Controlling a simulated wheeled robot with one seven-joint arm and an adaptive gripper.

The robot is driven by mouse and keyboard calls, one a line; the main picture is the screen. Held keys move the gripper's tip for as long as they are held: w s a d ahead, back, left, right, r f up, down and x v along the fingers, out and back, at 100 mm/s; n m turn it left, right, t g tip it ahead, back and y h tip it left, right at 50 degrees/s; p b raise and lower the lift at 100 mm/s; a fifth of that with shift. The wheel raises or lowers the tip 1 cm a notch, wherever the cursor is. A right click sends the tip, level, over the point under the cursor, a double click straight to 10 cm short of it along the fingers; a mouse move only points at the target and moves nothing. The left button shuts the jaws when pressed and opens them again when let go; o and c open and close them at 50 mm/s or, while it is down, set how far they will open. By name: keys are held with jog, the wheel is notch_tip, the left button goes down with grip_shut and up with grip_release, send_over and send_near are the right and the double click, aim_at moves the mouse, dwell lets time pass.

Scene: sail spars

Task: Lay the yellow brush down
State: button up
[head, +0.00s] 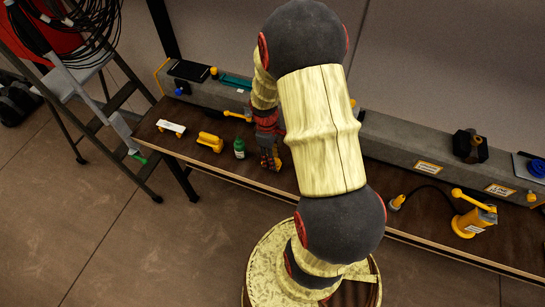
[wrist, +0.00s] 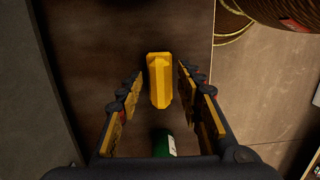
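In the wrist view a yellow thing (wrist: 160,80), apparently the yellow brush, is in line with the space between my fingers, over the dark tabletop. I cannot tell whether it stands or lies. My gripper (wrist: 160,71) is open, with a narrow gap showing on each side of the yellow thing. In the head view my gripper (head: 269,158) is low over the table's front part, and my arm hides what is under and right of it. Another yellow piece (head: 210,141) lies on the table further left.
A green bottle (head: 239,148) stands just left of my gripper and also shows in the wrist view (wrist: 164,145). A white block (head: 172,128) lies at the far left. A grey beam (head: 400,145) runs along the table's back. A yellow device (head: 474,218) stands at right.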

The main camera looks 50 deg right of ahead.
jog(key=shift+r, duration=0.1)
jog(key=w+a+r+t+p, duration=0.1)
jog(key=a+r+p, duration=0.15)
jog(key=r, duration=0.75)
jog(key=w+a+r+p, duration=0.1)
jog(key=w+a+r, duration=0.15)
jog(key=r, duration=0.75)
jog(key=s+a+r+m+t, duration=0.2)
jog(key=s+a+r, duration=0.3)
jog(key=a+r, duration=0.3)
jog(key=s+a+r+m+t, duration=0.2)
jog(key=s+a+r, duration=0.4)
jog(key=a+r, duration=0.3)
jog(key=shift+a+t, duration=0.45)
jog(key=shift+t, duration=0.45)
jog(key=shift+r, duration=0.1)
